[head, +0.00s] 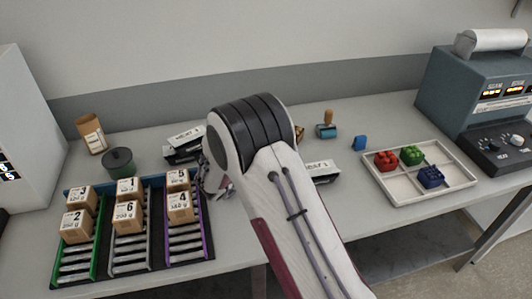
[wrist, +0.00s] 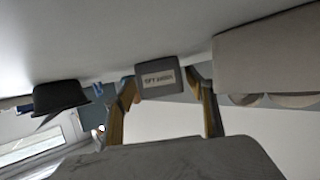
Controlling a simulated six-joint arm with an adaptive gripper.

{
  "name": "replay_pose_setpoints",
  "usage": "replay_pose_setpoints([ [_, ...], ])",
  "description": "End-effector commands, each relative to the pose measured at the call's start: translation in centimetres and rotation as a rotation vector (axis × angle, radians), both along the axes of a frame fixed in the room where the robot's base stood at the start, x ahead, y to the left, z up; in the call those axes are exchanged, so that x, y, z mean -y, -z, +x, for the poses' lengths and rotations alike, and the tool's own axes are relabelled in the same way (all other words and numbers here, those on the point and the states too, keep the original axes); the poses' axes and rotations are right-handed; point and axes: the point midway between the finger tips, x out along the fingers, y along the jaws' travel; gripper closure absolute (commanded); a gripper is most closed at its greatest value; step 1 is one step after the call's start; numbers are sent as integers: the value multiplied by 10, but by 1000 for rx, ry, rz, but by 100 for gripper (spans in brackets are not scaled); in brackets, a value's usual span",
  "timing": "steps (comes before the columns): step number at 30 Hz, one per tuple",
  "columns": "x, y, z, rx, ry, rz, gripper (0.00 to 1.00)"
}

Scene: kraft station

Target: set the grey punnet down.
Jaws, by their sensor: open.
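I cannot make out a grey punnet for certain in either view. In the head view my arm covers the middle of the table, and my gripper is mostly hidden behind it. In the wrist view my gripper (wrist: 161,84) is open, its two fingers apart. A dark grey block with a pale label (wrist: 158,80) shows between the fingertips; I cannot tell whether it touches them. In the head view a white divided tray (head: 442,150) at the right holds a red punnet (head: 386,161), a green punnet (head: 411,155) and a blue punnet (head: 431,177). Its front left compartment looks empty.
Several numbered cartons (head: 129,217) stand on a rack with green, grey and purple lanes (head: 129,267) at the left. A stamp (head: 326,126) and blue block (head: 360,143) lie left of the tray; a machine (head: 470,95) stands right.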

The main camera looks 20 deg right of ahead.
Motion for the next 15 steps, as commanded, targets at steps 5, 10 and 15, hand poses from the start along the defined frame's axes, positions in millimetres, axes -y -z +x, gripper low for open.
replay_pose_setpoints([
  [5,-19,-13,-16,6,-4,-1,44],
  [10,-36,-25,-33,7,-5,-1,44],
  [15,-53,-35,-50,8,-5,-2,44],
])
